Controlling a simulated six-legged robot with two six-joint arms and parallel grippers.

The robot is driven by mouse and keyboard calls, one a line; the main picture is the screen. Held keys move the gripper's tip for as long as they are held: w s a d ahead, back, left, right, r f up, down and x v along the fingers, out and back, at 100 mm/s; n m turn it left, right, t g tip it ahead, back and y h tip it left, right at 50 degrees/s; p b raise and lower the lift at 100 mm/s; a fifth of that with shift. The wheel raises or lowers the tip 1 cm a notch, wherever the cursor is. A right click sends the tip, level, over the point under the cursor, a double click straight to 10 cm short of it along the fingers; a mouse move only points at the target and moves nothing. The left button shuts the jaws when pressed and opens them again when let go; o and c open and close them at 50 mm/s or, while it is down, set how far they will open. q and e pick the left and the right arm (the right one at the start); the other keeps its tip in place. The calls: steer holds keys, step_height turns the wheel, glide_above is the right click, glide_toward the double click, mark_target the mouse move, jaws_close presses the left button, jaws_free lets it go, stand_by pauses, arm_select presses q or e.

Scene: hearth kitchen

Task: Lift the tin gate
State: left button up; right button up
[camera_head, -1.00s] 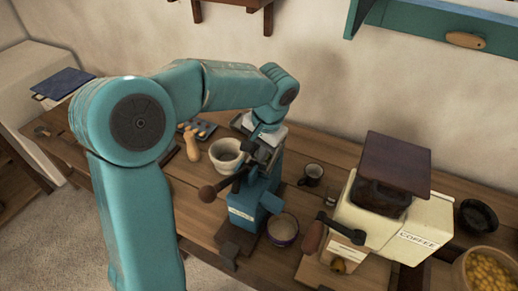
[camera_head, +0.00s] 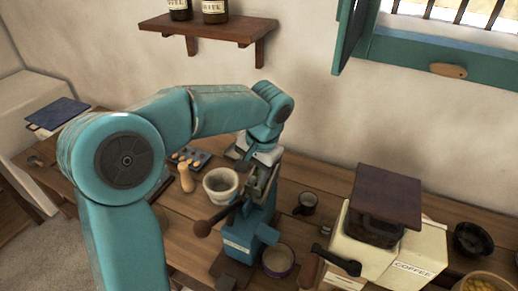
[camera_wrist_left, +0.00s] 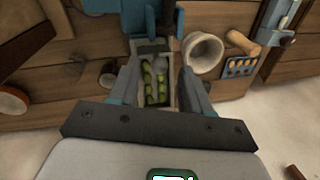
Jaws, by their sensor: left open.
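A blue machine (camera_head: 238,225) with a pale label stands on the bench, with a dark lever ending in a brown knob (camera_head: 203,229). My left gripper (camera_head: 261,168) is above it, pointing down. In the left wrist view my left gripper (camera_wrist_left: 158,78) is open, its fingers either side of a narrow grey tin trough (camera_wrist_left: 168,100) holding several green pieces. A grey plate (camera_wrist_left: 152,48) crosses the trough's far end; I cannot tell whether it is the tin gate. Contact between fingers and trough is unclear. My right gripper is not in view.
A white mortar-like bowl (camera_head: 221,184) stands close left of the machine. A small round bowl (camera_head: 279,261) and a dark mug (camera_head: 307,203) are to its right. The cream coffee grinder (camera_head: 365,250) stands further right. A wall shelf (camera_head: 210,29) is above.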

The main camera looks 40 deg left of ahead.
arm_select(q)
step_height(320, 180, up, 14)
steer(key=d, duration=0.2)
steer(key=shift+w+d+r+p, duration=0.2)
steer(key=shift+d+p, duration=0.2)
steer(key=shift+p, duration=0.05)
steer(key=shift+w+f, duration=0.1)
steer(key=shift+w, duration=0.05)
steer(key=shift+s, duration=0.25)
